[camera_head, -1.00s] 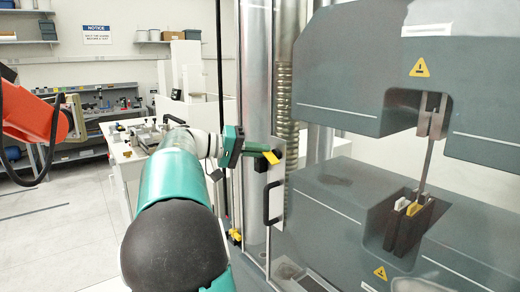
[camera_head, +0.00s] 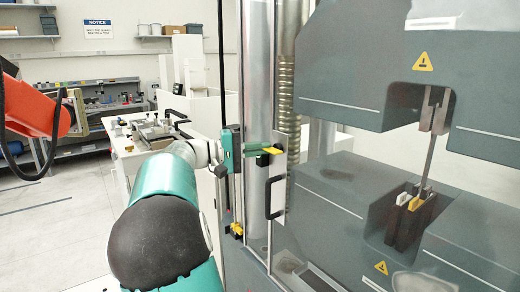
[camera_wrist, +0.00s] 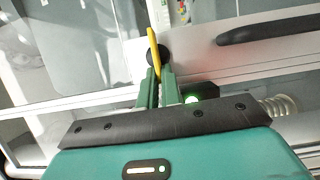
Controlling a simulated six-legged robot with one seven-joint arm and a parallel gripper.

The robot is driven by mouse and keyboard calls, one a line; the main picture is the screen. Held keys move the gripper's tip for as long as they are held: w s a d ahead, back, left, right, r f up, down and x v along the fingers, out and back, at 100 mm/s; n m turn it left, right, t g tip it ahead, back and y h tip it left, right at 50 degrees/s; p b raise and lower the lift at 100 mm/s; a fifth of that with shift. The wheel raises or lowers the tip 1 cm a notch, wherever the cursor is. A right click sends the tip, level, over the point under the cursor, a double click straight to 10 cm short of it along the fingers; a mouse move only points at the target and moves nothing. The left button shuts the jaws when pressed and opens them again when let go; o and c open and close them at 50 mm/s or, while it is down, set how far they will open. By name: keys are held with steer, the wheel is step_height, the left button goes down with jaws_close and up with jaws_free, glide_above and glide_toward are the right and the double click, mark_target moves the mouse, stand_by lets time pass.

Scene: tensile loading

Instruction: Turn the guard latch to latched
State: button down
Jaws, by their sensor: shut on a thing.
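The guard latch is a yellow lever (camera_head: 272,151) on a dark round pivot, on the light plate at the edge of the clear guard door. In the head view the lever lies about level. My gripper (camera_head: 262,150) comes from the left and is shut on the lever. In the wrist view the yellow lever (camera_wrist: 154,48) stands between the two green fingers of my gripper (camera_wrist: 160,82), in front of the dark pivot (camera_wrist: 158,56). The lever's lower part is hidden between the fingers.
A black door handle (camera_head: 270,197) sits just below the latch and also shows in the wrist view (camera_wrist: 268,28). A dark box with a lit green lamp (camera_wrist: 194,100) is close to the fingers. The grey testing machine (camera_head: 340,75) stands on the right. An orange arm (camera_head: 35,110) is at far left.

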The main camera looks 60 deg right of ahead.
steer(key=c, duration=1.6)
jaws_free()
steer(key=v, duration=1.3)
steer(key=shift+w+a, duration=0.25)
steer(key=shift+a, duration=0.05)
